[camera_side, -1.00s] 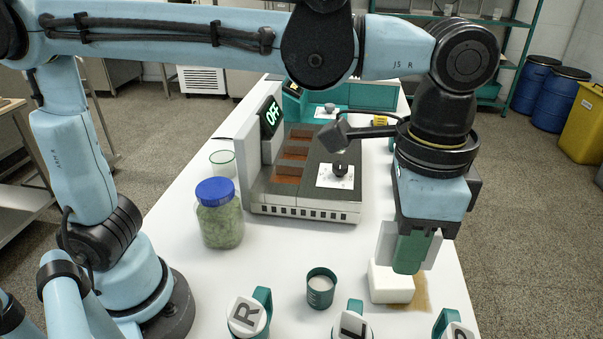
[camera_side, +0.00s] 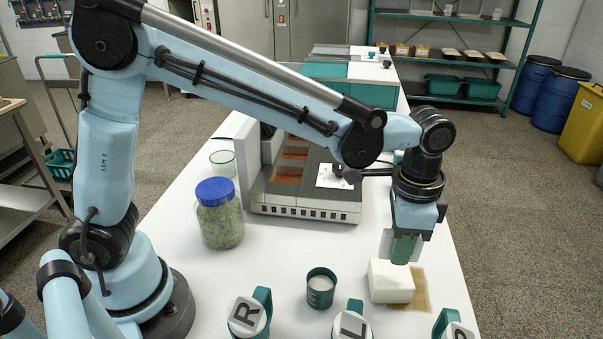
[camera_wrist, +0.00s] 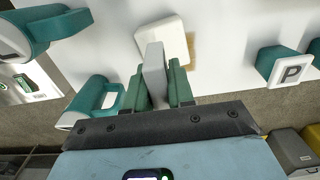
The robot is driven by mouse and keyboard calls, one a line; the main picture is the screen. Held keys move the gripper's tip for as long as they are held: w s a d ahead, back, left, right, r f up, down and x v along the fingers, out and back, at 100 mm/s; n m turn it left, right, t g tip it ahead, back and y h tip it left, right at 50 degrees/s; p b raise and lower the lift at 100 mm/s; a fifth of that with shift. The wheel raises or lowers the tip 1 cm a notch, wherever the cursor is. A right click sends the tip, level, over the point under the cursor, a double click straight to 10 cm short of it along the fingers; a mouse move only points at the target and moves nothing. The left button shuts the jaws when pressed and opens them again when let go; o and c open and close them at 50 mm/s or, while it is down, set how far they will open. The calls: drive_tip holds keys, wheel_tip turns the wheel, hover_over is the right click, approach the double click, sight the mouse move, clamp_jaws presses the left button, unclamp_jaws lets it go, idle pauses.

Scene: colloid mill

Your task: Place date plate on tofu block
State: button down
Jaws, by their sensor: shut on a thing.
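The tofu block (camera_side: 391,284) is a white block on the white table, beside and partly over a brown patch. It also shows in the wrist view (camera_wrist: 172,38). My gripper (camera_side: 404,249) points down, just behind or above the back edge of the block. Its green fingers are shut on a thin grey plate, which I take for the date plate (camera_side: 387,244). In the wrist view the plate (camera_wrist: 154,68) stands on edge between the fingers (camera_wrist: 160,92) and overlaps the block's near edge. I cannot tell whether plate and block touch.
A small green cup (camera_side: 320,289) stands left of the block. A blue-lidded jar (camera_side: 219,214) and a machine (camera_side: 305,200) stand farther back.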

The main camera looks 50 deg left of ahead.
sight(392, 273)
drive_tip(key=shift+w+a+f, duration=0.15)
drive_tip(key=shift+w+f, duration=0.1)
drive_tip(key=shift+f, duration=1.95)
drive_tip(key=shift+f, duration=0.1)
drive_tip(key=c, duration=1)
unclamp_jaws()
